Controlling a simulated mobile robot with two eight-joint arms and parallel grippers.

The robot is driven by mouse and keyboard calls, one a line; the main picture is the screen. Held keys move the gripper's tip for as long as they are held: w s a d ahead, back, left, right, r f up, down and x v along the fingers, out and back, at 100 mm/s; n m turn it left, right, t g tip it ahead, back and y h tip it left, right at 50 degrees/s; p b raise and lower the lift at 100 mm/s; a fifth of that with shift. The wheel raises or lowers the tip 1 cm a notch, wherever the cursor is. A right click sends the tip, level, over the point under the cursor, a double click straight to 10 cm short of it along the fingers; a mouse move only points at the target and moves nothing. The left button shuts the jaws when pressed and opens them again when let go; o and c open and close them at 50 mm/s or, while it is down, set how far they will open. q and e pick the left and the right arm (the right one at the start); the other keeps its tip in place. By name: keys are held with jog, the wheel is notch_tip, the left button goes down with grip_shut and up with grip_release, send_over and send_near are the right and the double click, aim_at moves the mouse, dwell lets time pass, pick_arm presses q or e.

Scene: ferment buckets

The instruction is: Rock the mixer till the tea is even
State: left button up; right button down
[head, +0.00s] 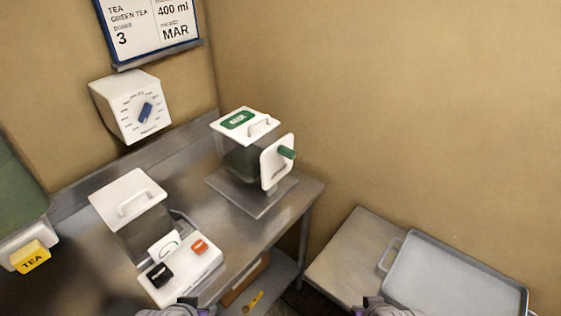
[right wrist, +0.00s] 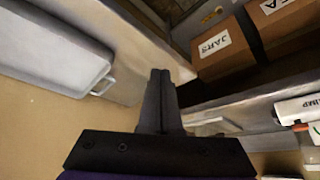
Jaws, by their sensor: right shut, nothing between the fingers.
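Two white-lidded clear vessels stand on the steel counter. One (head: 240,158) has a green label on its lid and a white side plate with a green knob (head: 287,152). The other (head: 130,200) sits behind a white control base with a black switch (head: 159,275) and an orange-red switch (head: 199,247). I cannot tell which is the mixer, nor how even any tea is. My right gripper (right wrist: 160,75) is shut and empty in the right wrist view, away from both vessels. At the head view's bottom edge, only part of my left gripper (head: 186,307) shows; its fingers are hidden.
A blue-handled dial box (head: 130,108) and a tea notice (head: 150,28) hang on the wall. A grey tray (head: 455,280) lies on the right table. Boxes marked JARS (right wrist: 222,48) sit on a shelf.

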aim_at(294, 155)
dwell(0.4)
